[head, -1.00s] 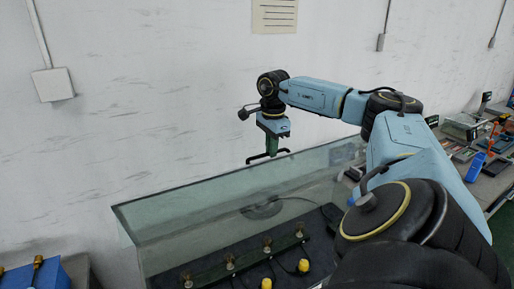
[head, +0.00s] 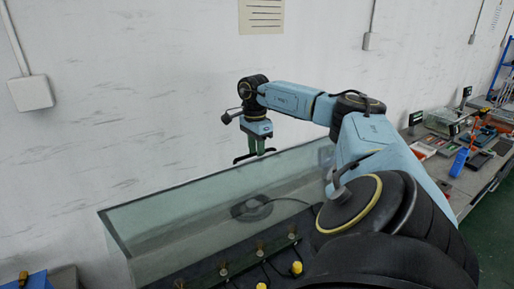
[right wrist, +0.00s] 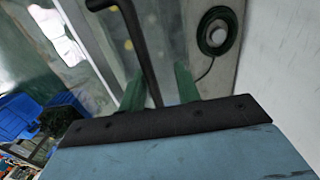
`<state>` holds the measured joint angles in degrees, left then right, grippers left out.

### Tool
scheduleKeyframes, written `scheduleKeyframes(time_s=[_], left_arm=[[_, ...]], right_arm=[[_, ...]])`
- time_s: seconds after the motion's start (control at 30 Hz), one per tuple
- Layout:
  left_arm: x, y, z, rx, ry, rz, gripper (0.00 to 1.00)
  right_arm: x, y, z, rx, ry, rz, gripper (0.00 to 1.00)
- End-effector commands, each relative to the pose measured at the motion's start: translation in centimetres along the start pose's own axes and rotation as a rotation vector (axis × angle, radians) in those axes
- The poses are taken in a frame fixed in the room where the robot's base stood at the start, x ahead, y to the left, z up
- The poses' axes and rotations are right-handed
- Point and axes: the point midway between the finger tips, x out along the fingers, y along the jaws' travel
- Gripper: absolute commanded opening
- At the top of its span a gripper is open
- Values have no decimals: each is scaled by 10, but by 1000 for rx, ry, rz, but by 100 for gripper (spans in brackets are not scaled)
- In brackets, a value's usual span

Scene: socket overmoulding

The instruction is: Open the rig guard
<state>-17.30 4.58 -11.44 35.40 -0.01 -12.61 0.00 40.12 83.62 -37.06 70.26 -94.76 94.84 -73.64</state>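The rig guard (head: 165,205) is a clear, glass-like box over a dark bed in the head view. A dark bar handle (head: 240,159) shows at its far top edge; the right wrist view also shows a black bar (right wrist: 138,45). My right gripper (head: 256,148) points down at the handle with green fingers. In the right wrist view the fingers (right wrist: 160,85) stand apart, with the bar running between them and a gap beside it. Whether a finger touches the bar is unclear. My left gripper is out of view.
Yellow-capped parts (head: 297,268) and several brass fittings sit on the bed. A coiled dark cable (head: 252,208) shows through the guard. The white wall stands close behind. A bench (head: 460,180) with trays and tools is at the right. Blue bins (right wrist: 20,115) show in the right wrist view.

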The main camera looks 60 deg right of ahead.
Motion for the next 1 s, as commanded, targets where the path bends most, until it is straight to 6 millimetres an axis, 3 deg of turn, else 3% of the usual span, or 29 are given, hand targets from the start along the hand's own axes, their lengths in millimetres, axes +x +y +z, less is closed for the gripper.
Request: scheduleKeyframes(time_s=[0.37, 0.83, 1.0], left_arm=[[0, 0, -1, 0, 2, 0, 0], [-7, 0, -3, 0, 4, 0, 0], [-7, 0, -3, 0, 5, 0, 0]], right_arm=[[-14, -1, 0, 2, -3, -7, 33], [-113, -1, 1, 0, -7, -8, 33], [-120, -1, 1, -1, -1, -6, 33]])
